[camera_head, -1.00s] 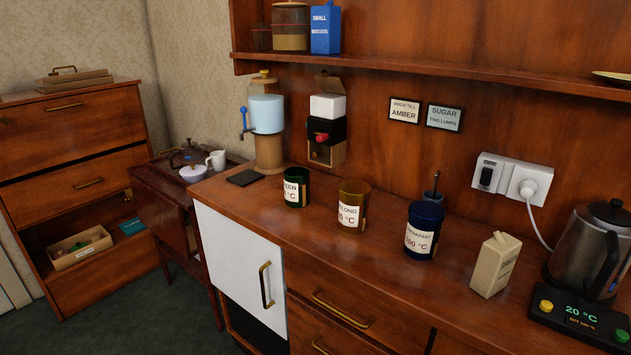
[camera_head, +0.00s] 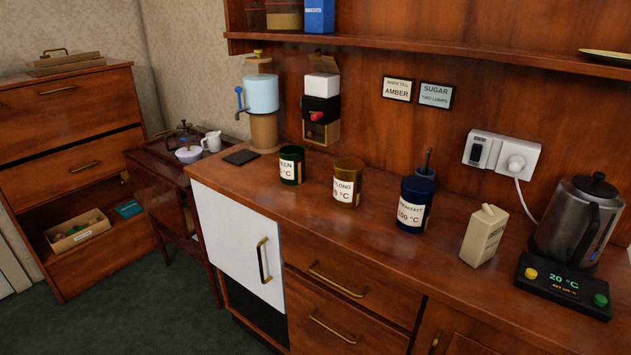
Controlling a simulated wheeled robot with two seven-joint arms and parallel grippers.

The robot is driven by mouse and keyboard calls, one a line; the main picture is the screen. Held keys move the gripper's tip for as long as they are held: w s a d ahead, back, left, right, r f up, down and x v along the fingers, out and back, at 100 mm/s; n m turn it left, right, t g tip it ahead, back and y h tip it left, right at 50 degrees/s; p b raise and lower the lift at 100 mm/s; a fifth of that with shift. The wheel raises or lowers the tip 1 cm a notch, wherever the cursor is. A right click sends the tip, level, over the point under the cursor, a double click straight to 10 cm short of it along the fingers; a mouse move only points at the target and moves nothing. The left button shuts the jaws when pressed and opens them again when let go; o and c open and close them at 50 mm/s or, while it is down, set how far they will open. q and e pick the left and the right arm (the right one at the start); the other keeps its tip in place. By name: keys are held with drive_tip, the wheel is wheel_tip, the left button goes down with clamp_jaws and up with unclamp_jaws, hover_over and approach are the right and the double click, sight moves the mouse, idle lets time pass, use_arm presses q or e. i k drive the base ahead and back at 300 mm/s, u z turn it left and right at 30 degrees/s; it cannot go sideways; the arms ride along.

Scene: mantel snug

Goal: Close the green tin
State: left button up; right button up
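The green tin (camera_head: 291,166) stands upright on the wooden counter, with a white label whose visible letters end in "EEN" and "°C". Its top looks open, with a dark inside and no lid on it. I cannot make out a separate lid for it; a dark flat square (camera_head: 241,157) lies on the counter to its left. An amber oolong tin (camera_head: 346,184) and a blue breakfast tin (camera_head: 415,204) stand to its right; something with a dark handle sticks up at the blue one. Neither of my grippers is in view.
A carton (camera_head: 483,235) and a kettle (camera_head: 578,222) on its base stand at the counter's right. A blue-topped dispenser (camera_head: 261,110) and a box with a red knob (camera_head: 321,112) stand behind the green tin. The counter (camera_head: 262,194) front is clear.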

sight(293, 156)
drive_tip(key=u, duration=0.35)
drive_tip(key=k, duration=1)
drive_tip(key=u, duration=1.05)
drive_tip(key=i, duration=1.2)
drive_tip(key=z, duration=1.1)
drive_tip(key=i, duration=0.8)
drive_tip(key=z, duration=0.95)
